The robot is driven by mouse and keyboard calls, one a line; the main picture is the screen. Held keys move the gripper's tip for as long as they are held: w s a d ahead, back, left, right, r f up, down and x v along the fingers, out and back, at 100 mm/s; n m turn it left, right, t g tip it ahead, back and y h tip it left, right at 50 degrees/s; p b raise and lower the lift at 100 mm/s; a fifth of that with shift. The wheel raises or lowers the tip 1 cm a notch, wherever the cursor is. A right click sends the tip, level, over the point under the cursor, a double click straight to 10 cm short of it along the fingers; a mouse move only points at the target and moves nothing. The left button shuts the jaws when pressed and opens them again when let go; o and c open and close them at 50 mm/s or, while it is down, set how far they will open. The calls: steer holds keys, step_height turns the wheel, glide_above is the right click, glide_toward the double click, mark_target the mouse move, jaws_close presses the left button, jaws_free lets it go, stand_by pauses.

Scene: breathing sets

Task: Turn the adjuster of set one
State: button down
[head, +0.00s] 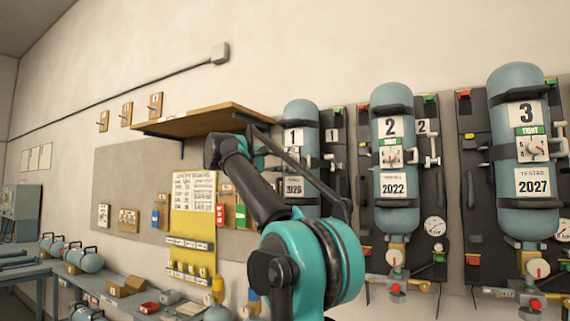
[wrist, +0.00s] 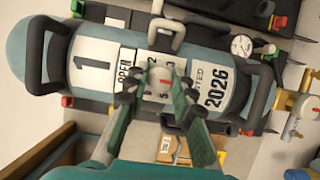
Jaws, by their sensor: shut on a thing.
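Set one is a blue-grey cylinder (head: 301,112) on a dark back plate at the centre of the head view, partly behind my arm. In the wrist view the cylinder (wrist: 90,38) lies sideways, with a white "1" label (wrist: 93,62) and a "2026" label (wrist: 213,90). Its adjuster (wrist: 163,83), a pale knob with a red mark, sits on a numbered dial (wrist: 161,68) between these labels. My gripper (wrist: 157,90) is shut on the adjuster, one finger on each side. The fingers cover part of the dial and the lettered strip. In the head view my arm hides the adjuster.
Set two (head: 393,165) and set three (head: 525,180) hang to the right. A wooden shelf (head: 205,118) juts out left of set one. A yellow board (head: 193,215) is below it. A dark strap (wrist: 262,85) and a gauge (wrist: 241,45) are close to my gripper.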

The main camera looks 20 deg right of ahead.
steer(key=c, duration=1.3)
jaws_free()
steer(key=v, duration=1.2)
